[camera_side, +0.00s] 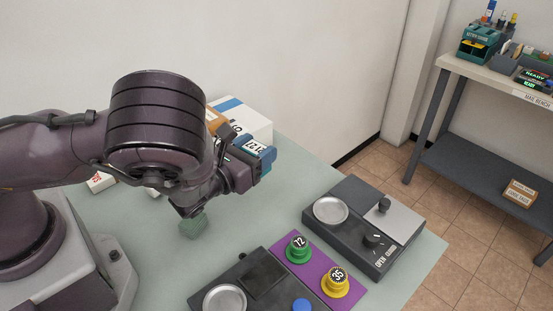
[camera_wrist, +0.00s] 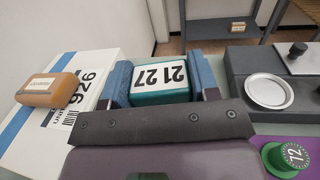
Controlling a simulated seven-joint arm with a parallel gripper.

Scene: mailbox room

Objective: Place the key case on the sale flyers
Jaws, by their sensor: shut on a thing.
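My gripper (camera_side: 256,160) has blue fingers and is shut on a teal case with a white number label, which looks like the key case (camera_side: 255,147). In the wrist view the case (camera_wrist: 160,83) sits between the two fingers, label facing the camera; its lower part is hidden by the gripper body. The gripper holds it above the table, near the white parcel. A white item with red print, probably the sale flyers (camera_side: 100,182), lies on the table at the left, partly hidden behind my arm and well away from the gripper.
A white and blue parcel (camera_side: 246,118) stands at the back with a brown case (camera_wrist: 49,90) on it. At the right are a dark panel (camera_side: 350,240) and a purple mat (camera_side: 316,287) with green and yellow numbered knobs.

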